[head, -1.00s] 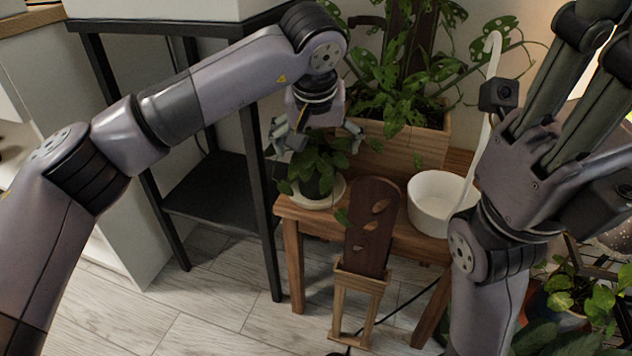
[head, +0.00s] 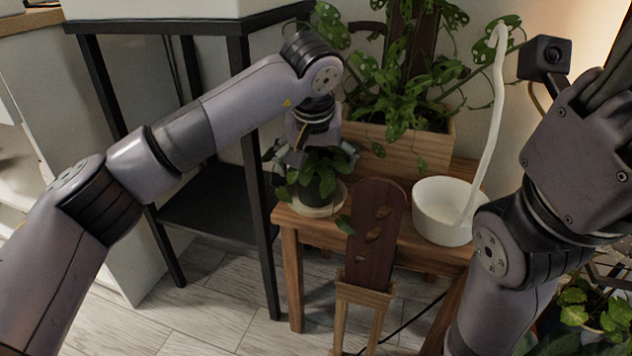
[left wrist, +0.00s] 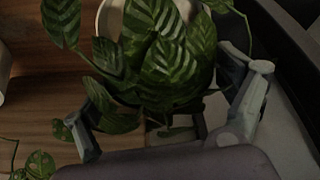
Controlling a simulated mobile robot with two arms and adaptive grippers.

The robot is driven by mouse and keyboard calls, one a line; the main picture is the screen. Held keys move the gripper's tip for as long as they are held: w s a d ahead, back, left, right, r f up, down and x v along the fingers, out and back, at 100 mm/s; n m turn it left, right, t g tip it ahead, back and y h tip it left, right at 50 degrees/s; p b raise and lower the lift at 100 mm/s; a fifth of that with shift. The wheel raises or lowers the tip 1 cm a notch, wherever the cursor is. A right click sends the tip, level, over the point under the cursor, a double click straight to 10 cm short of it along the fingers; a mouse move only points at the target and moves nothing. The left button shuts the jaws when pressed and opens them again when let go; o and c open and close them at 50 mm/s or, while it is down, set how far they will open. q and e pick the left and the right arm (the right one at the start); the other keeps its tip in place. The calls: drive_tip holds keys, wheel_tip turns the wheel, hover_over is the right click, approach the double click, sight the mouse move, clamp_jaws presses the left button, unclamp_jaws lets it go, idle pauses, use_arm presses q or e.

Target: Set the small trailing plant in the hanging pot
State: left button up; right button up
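The small trailing plant (head: 312,178) stands in a dark pot on a pale saucer (head: 322,211) at the left end of a wooden bench. My left gripper (head: 318,158) is above it, fingers spread on either side of the foliage. In the left wrist view, leaves (left wrist: 160,60) fill the space between the fingers and hide the pot; no firm contact shows. The white hanging pot (head: 436,226) stands on the bench to the right, its long hooked hanger (head: 490,130) rising upright. My right gripper is mostly cut off at the right edge, apart from the hanging pot.
A wooden planter (head: 400,150) with a large leafy plant stands behind. A dark carved wooden panel (head: 373,235) rises in front of the bench (head: 310,229), between plant and hanging pot. A black metal stand (head: 265,220) is close on the left. More leaves (head: 585,305) fill the lower right.

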use_arm(q)
drive_tip(key=c, duration=1.2)
